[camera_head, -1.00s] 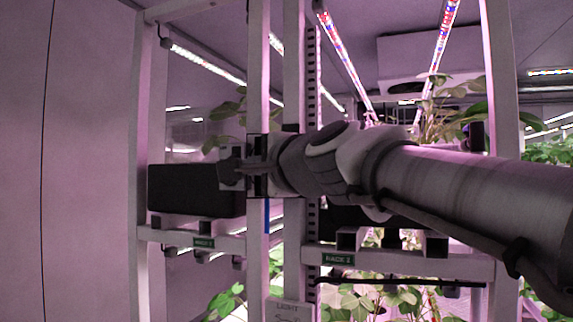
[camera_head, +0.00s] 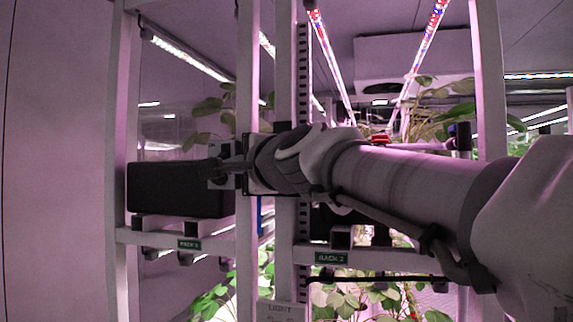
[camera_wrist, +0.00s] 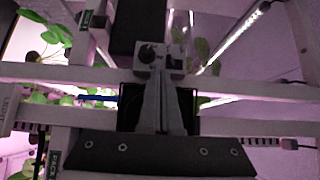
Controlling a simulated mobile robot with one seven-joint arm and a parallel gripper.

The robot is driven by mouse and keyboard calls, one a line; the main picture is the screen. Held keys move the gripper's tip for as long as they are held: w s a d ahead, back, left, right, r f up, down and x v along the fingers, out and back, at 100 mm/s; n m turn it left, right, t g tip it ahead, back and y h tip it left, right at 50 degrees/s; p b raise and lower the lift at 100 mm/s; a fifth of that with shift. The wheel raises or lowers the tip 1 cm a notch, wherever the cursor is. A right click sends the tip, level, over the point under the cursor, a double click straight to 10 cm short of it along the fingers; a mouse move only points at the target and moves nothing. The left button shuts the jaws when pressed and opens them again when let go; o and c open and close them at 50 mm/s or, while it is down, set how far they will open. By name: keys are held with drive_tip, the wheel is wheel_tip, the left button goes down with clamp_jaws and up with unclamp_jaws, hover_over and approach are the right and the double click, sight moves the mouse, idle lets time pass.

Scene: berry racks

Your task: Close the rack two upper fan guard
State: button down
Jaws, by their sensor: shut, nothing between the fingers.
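My gripper (camera_head: 216,168) is shut with nothing between its fingers. The "RACK 2" label (camera_head: 331,258) is on the crossbar right of centre, below my arm. I cannot pick out the fan guard for certain; my arm hides much of rack two.
White posts (camera_head: 246,70) stand close around my gripper. A crossbar (camera_head: 205,241) runs below the black box. Plants (camera_head: 435,118) and lit strips (camera_head: 328,60) fill the racks behind. A small red part (camera_head: 380,139) shows just above my arm.

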drive_tip(key=shift+w+a, duration=0.15)
drive_tip(key=shift+w, duration=0.65)
drive_tip(key=shift+s, duration=0.1)
